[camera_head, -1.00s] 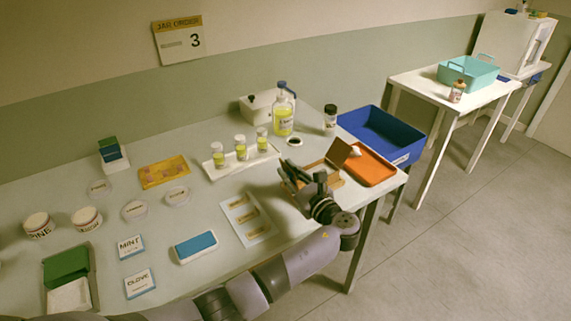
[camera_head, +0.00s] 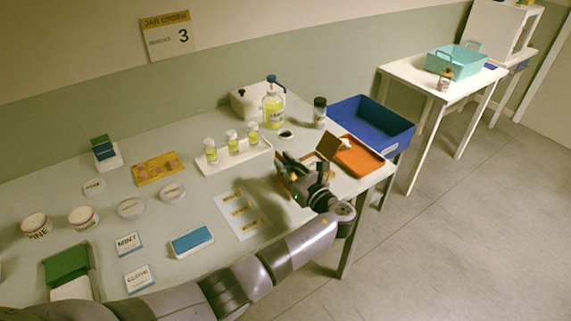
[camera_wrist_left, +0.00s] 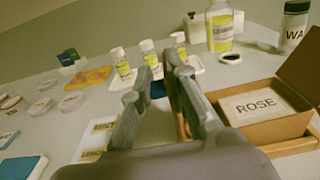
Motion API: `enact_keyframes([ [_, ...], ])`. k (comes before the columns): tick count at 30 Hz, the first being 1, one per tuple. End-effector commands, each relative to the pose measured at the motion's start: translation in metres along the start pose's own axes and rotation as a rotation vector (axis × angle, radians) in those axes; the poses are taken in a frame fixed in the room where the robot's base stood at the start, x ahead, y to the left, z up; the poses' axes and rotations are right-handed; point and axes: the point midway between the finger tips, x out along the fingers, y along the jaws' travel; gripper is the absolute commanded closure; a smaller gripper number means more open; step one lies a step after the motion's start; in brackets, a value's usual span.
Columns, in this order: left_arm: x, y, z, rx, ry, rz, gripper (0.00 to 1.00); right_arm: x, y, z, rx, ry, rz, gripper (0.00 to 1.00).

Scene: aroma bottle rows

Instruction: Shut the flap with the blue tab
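A brown box (camera_wrist_left: 270,133) holding a white ROSE card (camera_wrist_left: 258,106) stands open at the right of the left wrist view. Its brown flap (camera_wrist_left: 301,69) is raised on the right side; the same flap shows upright in the head view (camera_head: 328,146). My left gripper (camera_head: 284,162) is beside the box at its left and hides much of it in the head view. In the wrist view its fingers (camera_wrist_left: 157,66) are apart with a narrow gap. A small blue patch (camera_wrist_left: 157,89) shows between them; I cannot tell whether it is the tab. My right gripper is not in view.
An orange tray (camera_head: 362,160) lies right of the box, with a blue bin (camera_head: 398,135) beyond. A white tray of vials (camera_head: 210,168), a pump bottle (camera_head: 273,112) and a dark-capped jar (camera_head: 319,115) stand behind. A card sheet (camera_head: 232,228) lies to the left.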

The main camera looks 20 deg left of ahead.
Motion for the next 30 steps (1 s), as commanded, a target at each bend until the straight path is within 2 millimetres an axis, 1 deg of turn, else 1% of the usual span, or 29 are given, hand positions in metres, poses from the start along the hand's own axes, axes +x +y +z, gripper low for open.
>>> enact_keyframes([
  [1,0.001,0.002,-0.001,0.003,0.001,0.004,0.82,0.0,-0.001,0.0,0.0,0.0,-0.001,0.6],
  [8,0.0,0.001,0.0,0.0,0.0,0.001,0.68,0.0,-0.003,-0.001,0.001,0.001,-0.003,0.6],
  [14,0.0,0.0,0.0,-0.001,0.0,0.0,0.68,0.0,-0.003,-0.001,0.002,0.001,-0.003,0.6],
  [17,-0.002,0.0,0.0,-0.001,0.0,-0.001,0.68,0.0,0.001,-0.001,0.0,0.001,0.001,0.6],
  [20,-0.011,0.0,-0.001,0.0,0.001,-0.003,0.68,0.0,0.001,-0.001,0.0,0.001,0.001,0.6],
  [27,-0.052,0.0,-0.001,-0.002,0.002,-0.002,0.68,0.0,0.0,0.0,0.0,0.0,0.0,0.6],
  [30,-0.064,0.0,-0.001,0.0,0.002,-0.001,0.68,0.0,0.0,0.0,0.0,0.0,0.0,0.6],
])
